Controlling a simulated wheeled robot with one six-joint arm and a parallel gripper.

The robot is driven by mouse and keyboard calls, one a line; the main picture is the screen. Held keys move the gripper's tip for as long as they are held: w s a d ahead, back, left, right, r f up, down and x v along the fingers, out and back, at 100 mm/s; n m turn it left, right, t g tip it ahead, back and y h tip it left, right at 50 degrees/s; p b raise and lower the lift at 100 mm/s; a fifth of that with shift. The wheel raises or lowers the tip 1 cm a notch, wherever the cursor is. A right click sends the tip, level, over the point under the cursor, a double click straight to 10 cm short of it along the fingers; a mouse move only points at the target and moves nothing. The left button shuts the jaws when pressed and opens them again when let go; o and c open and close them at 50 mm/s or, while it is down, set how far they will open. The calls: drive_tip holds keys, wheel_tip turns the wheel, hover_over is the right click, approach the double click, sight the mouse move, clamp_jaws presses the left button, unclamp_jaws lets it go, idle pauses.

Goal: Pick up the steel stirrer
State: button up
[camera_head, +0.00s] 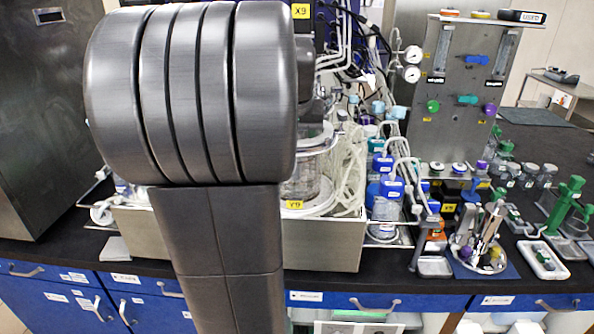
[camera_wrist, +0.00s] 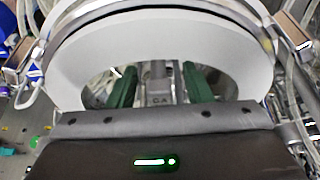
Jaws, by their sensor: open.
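In the wrist view my gripper (camera_wrist: 160,92) shows as two green fingers, spread apart. A grey metal part (camera_wrist: 157,84) with dark markings stands between them, apparently not clamped. I cannot tell whether it is the steel stirrer. A wide pale ring with a shiny metal rim (camera_wrist: 150,45) arches around and beyond the fingers. In the head view my arm covers the middle left and hides my gripper. No steel stirrer can be made out for certain there; slim steel tools stand on a round tray (camera_head: 462,262) at the right.
A glass vessel (camera_head: 301,184) with a yellow label stands in a steel tub (camera_head: 322,247) beside my arm. Tubing and blue-capped bottles (camera_head: 382,164) crowd its right. A steel panel (camera_head: 462,95) with gauges stands behind. White trays (camera_head: 543,260) lie at the right on the black bench.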

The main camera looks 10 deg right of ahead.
clamp_jaws()
drive_tip(key=shift+r, duration=0.15)
